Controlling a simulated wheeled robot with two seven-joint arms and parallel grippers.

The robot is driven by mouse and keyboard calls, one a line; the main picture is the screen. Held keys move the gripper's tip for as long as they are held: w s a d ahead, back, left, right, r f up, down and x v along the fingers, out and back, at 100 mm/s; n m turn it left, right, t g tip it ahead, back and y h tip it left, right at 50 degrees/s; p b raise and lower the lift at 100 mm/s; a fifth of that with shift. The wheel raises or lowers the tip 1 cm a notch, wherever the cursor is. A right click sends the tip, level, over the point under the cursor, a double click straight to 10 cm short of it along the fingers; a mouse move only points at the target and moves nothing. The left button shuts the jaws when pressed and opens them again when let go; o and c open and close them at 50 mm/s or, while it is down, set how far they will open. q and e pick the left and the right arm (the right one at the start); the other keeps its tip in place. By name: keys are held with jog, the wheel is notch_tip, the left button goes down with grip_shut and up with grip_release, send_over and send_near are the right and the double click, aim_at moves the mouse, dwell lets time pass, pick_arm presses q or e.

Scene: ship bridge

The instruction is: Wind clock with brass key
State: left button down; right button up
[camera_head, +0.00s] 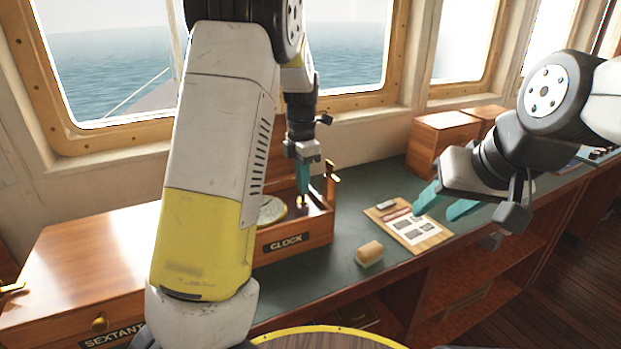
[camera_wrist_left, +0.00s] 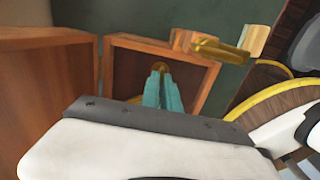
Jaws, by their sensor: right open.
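The open wooden clock box (camera_head: 318,228), labelled CLOCK, sits on the green counter. Part of a round clock face (camera_head: 271,210) shows inside it; my left arm hides the rest. My left gripper (camera_head: 303,186) points down into the box's right compartment. Its teal fingers are closed together on a small brass piece (camera_head: 302,201), which looks like the brass key. The left wrist view shows the fingers (camera_wrist_left: 162,92) and the rounded brass end (camera_wrist_left: 160,67) between their tips, inside the box (camera_wrist_left: 200,78). My right gripper (camera_head: 446,203) is open and empty above the counter's front edge.
A brass fitting (camera_head: 331,180) rises at the box's right wall. A clipboard (camera_head: 408,224) and a tan block (camera_head: 369,253) lie to the right. A SEXTANT box (camera_head: 70,270) stands at left, and wooden boxes (camera_head: 440,137) stand at the back right.

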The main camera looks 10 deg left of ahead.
pick_arm(q)
jog(key=shift+w+r+n, duration=0.1)
jog(key=shift+n, duration=0.4)
jog(key=c, duration=1.6)
grip_release()
jog(key=shift+r, duration=3.9)
